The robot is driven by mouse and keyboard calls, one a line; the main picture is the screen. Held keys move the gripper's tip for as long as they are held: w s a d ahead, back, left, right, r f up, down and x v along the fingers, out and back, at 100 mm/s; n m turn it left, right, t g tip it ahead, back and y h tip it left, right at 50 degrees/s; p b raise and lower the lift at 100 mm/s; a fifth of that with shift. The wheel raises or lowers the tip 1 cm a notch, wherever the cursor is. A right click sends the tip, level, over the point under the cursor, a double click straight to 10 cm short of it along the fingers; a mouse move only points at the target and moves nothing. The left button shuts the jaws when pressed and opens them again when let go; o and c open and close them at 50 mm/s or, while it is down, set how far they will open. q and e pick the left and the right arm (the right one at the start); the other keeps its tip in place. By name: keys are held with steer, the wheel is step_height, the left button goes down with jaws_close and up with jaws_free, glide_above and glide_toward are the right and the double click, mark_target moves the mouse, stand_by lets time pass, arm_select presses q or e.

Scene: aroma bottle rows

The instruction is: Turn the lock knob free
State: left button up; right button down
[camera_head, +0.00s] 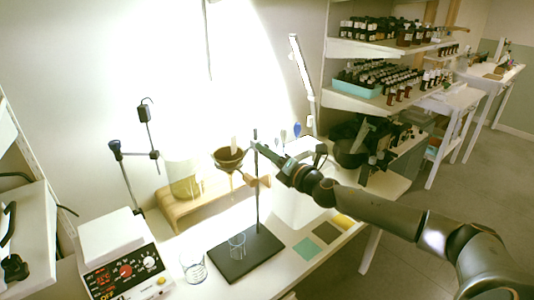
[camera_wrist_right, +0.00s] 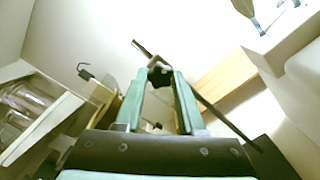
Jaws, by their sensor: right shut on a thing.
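My right arm reaches in from the right in the head view, with its gripper (camera_head: 262,147) at the upper part of a thin dark stand rod (camera_head: 257,210). In the right wrist view the two green fingers (camera_wrist_right: 160,80) close on a small black knob (camera_wrist_right: 160,76) beside the rod (camera_wrist_right: 215,112). The knob is largely hidden by the gripper in the head view. The rod stands upright on a dark base plate (camera_head: 243,262). A brown bowl-shaped funnel (camera_head: 229,163) is held left of the rod. My left gripper is in neither view.
A glass beaker (camera_head: 193,267) stands left of the base plate and a small glass (camera_head: 237,246) stands on it. A white device with dials (camera_head: 118,262) is at left. A wooden stand (camera_head: 180,212) is behind. Bottle shelves (camera_head: 380,50) rise at right.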

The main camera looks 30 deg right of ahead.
steer(key=n, duration=1.4)
steer(key=shift+d, duration=0.2)
steer(key=shift+n, duration=0.3)
steer(key=c, duration=0.5)
jaws_free()
